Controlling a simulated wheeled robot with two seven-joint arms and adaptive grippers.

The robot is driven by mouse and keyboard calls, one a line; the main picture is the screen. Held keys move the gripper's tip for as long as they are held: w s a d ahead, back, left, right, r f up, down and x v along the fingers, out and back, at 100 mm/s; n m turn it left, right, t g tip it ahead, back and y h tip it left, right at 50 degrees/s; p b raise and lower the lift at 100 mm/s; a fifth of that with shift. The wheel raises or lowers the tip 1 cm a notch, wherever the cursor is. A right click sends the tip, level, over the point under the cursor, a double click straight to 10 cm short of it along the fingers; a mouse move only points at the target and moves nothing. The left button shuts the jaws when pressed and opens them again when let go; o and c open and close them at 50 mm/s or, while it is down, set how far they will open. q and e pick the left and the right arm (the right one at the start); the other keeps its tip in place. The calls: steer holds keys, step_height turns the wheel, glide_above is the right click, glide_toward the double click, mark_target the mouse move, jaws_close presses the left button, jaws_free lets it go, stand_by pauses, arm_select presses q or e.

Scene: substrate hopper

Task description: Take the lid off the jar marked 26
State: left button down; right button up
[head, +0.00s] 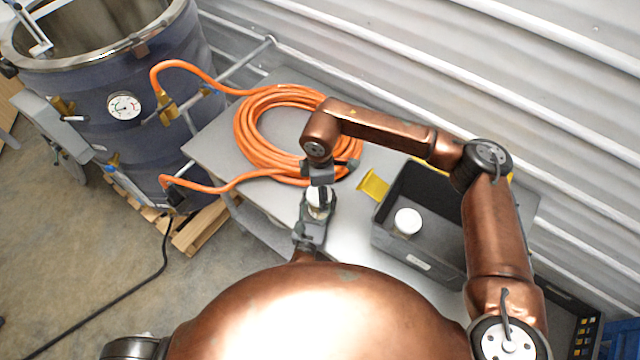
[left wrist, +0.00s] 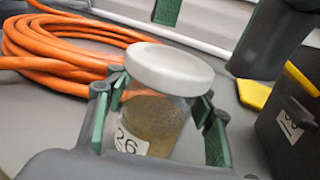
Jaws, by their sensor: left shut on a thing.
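The jar marked 26 (left wrist: 150,120) stands upright in the left wrist view, clear glass with brown contents and a white number label. Its pale lid (left wrist: 168,68) sits on top; in the head view the lid (head: 319,194) is partly hidden. My left gripper (head: 316,210) is shut on the jar's body, one finger on each side below the lid. My right gripper (head: 322,172) is just above the jar. In the left wrist view its dark fingers with green pads show apart behind and to the right of the lid, holding nothing visible.
A grey bin (head: 385,242) with a white-lidded jar (head: 407,222) stands at the right of the grey table (head: 215,140). A yellow object (head: 373,185) sits by the bin. A coiled orange hose (head: 245,125) lies behind the grippers. A large vessel (head: 75,100) stands at left.

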steer(key=shift+w+f, duration=0.1)
steer(key=shift+f, duration=1.25)
steer(key=shift+o, duration=0.4)
steer(key=shift+f, duration=0.1)
